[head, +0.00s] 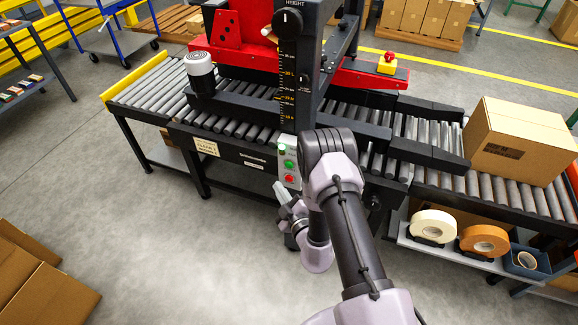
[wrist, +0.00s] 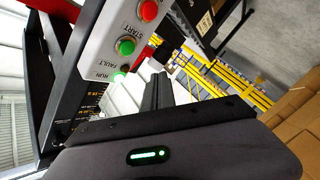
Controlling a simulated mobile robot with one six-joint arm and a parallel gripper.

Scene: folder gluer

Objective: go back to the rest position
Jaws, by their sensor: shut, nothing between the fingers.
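My gripper (head: 284,196) is in front of the machine in the head view, just below its button panel (head: 288,161). My arm hides part of this area. In the wrist view, my gripper (wrist: 158,92) shows its dark fingers together, with nothing held. The button panel (wrist: 105,60) is close by at the upper left there. It carries a red button (wrist: 148,11), a green button (wrist: 125,46) labelled START, a dark FAULT lamp (wrist: 125,67) and a lit green RUN lamp (wrist: 118,77). I cannot tell whether the gripper touches the panel.
A roller conveyor (head: 150,88) runs through the machine. A closed carton (head: 515,140) sits on its right end. Tape rolls, white (head: 433,225) and orange (head: 484,241), stand on a shelf below. The floor (head: 170,250) between is clear.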

